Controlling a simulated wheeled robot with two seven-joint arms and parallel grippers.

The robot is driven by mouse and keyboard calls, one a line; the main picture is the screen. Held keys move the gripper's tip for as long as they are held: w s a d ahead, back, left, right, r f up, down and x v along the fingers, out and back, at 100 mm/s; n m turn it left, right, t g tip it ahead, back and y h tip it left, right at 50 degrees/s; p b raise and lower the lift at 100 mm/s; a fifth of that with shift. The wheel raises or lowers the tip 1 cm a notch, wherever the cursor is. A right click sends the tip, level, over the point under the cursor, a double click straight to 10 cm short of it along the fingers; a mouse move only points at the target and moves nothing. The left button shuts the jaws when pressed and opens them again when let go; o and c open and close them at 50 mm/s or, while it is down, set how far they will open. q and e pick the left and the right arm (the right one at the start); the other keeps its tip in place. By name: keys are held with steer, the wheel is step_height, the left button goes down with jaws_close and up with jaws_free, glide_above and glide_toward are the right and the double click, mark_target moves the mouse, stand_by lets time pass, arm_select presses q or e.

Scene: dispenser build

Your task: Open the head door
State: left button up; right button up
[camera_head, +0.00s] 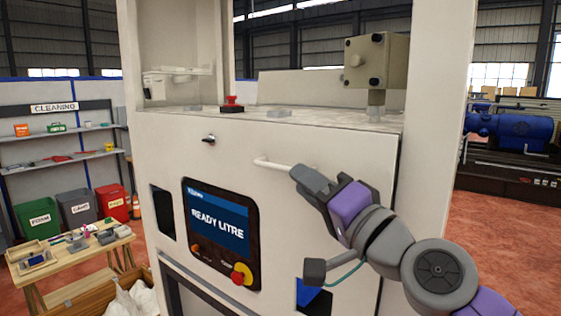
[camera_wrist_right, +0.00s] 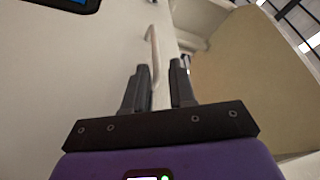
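The dispenser's cream front panel (camera_head: 250,150) carries a pale bar handle (camera_head: 272,164) near its top right, just below the top edge. I see no opening gap around the panel; it looks closed. My right gripper (camera_head: 296,174) is at the right end of the handle. My left gripper is not in view.
A screen panel reading READY LITRE (camera_head: 220,222) with a red knob (camera_head: 241,273) is below left of the handle. A small dark latch (camera_head: 209,139) sits left of it. A beige block (camera_head: 376,60) stands on the top ledge. A wooden table (camera_head: 75,258) is at left.

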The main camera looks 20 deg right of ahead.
mark_target(283, 169)
steer(key=x, duration=0.2)
steer(key=p+x, duration=0.1)
steer(key=x, duration=0.3)
steer(key=shift+w+f, duration=0.35)
steer(key=shift+w, duration=0.05)
steer(key=shift+w+a+r+p, duration=0.1)
steer(key=shift+w+p, duration=0.05)
steer(key=shift+p, duration=0.2)
steer(key=shift+r, duration=0.1)
jaws_close()
